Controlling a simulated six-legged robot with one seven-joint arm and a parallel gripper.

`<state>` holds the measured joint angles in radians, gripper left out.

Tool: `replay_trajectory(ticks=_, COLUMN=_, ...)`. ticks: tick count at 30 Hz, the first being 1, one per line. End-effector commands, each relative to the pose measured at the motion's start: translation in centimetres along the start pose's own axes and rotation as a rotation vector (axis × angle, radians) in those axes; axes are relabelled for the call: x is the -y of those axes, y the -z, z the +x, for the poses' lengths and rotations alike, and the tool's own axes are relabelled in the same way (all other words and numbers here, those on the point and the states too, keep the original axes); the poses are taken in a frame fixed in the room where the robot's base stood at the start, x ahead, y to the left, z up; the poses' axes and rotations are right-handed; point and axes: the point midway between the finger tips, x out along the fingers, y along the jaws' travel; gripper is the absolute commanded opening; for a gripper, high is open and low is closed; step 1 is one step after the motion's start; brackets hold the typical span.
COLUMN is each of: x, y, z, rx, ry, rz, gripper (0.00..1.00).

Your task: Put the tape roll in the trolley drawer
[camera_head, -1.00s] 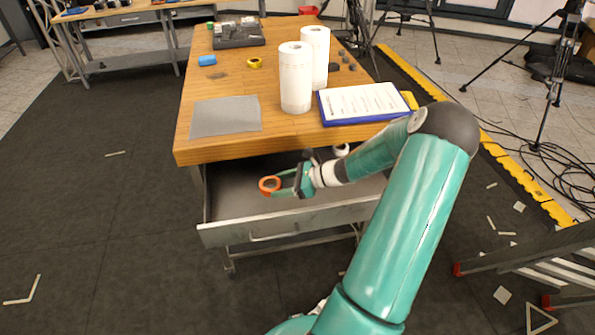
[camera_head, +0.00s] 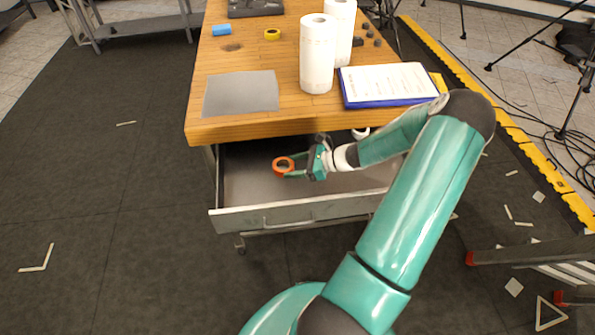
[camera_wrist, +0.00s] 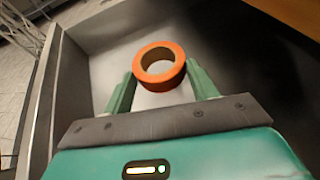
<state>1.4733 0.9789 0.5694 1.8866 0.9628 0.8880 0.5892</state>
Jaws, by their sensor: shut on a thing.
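An orange tape roll (camera_head: 283,165) is between the fingers of my gripper (camera_head: 294,167), which is shut on it. In the wrist view the tape roll (camera_wrist: 159,66) sits between the two green fingertips (camera_wrist: 160,78), its hole facing the camera. The trolley drawer (camera_head: 247,188) is pulled open under the wooden top. The roll is over the drawer's inside, behind the front panel; its height above the floor of the drawer is hard to tell. The drawer wall also shows in the wrist view (camera_wrist: 72,95).
The wooden top (camera_head: 240,128) overhangs the back of the drawer. It carries a grey sheet (camera_head: 241,93), paper towel rolls (camera_head: 317,55), a clipboard (camera_head: 388,84), a yellow tape roll (camera_head: 272,34) and a blue item (camera_head: 222,30). A white round thing (camera_head: 361,133) shows at the drawer's right.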

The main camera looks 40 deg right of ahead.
Motion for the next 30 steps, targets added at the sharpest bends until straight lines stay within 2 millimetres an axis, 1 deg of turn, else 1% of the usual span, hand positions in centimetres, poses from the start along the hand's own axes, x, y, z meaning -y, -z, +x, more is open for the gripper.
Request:
replay_trajectory(ticks=1, x=-0.1, y=0.4, z=0.4, rx=0.002, ry=-0.003, rz=-0.001, gripper=0.35)
replay_trajectory(ticks=5, x=-0.1, y=1.6, z=0.8, rx=0.002, ry=-0.003, rz=0.0, gripper=0.35)
replay_trajectory(ticks=9, x=0.0, y=3.5, z=1.7, rx=0.003, ry=-0.004, rz=0.0, gripper=0.35)
replay_trajectory(ticks=12, x=0.1, y=4.4, z=2.1, rx=0.002, ry=-0.003, rz=-0.001, gripper=0.35)
replay_trajectory(ticks=19, x=0.3, y=4.5, z=2.2, rx=0.0, ry=-0.003, rz=-0.003, gripper=0.35)
replay_trajectory(ticks=20, x=0.3, y=4.5, z=2.2, rx=0.0, ry=-0.003, rz=-0.003, gripper=0.64)
replay_trajectory(ticks=22, x=0.3, y=4.5, z=2.2, rx=0.0, ry=-0.003, rz=-0.003, gripper=0.78)
replay_trajectory(ticks=23, x=0.3, y=4.5, z=2.2, rx=0.0, ry=-0.003, rz=-0.003, gripper=0.8)
replay_trajectory(ticks=30, x=0.3, y=4.5, z=2.2, rx=0.0, ry=-0.003, rz=-0.002, gripper=0.8)
